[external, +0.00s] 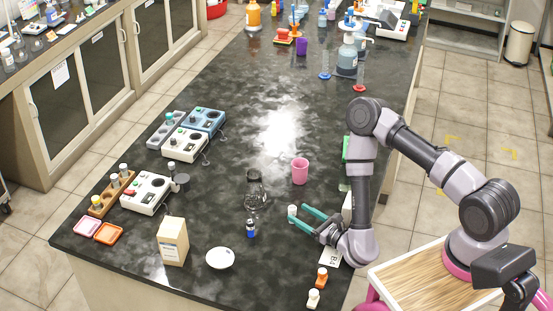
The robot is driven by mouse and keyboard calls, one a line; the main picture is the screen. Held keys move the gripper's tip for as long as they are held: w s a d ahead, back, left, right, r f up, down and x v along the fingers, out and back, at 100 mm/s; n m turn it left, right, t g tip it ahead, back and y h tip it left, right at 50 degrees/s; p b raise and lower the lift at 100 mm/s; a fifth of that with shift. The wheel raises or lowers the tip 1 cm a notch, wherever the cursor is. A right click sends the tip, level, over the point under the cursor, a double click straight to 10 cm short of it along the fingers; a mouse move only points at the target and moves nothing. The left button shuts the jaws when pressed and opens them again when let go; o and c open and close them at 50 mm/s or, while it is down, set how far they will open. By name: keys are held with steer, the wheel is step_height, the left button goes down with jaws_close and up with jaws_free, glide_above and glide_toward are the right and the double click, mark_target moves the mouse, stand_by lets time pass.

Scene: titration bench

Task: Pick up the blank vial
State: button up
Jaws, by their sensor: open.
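My gripper (304,220) has teal fingers spread apart, low over the dark bench, pointing left. A small white vial-like piece (292,212) stands upright just beyond the upper fingertip; whether it touches is too small to tell. A small dark blue vial with a pale band (251,228) stands to the left of my gripper. An orange vial (321,277) and a pale vial with a white top (313,298) stand near the front edge. I cannot read any label that tells which is the blank vial.
A pink cup (300,171) and a clear flask (256,190) stand close behind my gripper. A white dish (220,258), a tan box (172,241), a vial rack (111,193) and instruments (146,192) are to the left. The bench middle is clear.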

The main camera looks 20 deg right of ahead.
steer(key=shift+x, duration=3.55)
steer(key=shift+a, duration=0.1)
jaws_close()
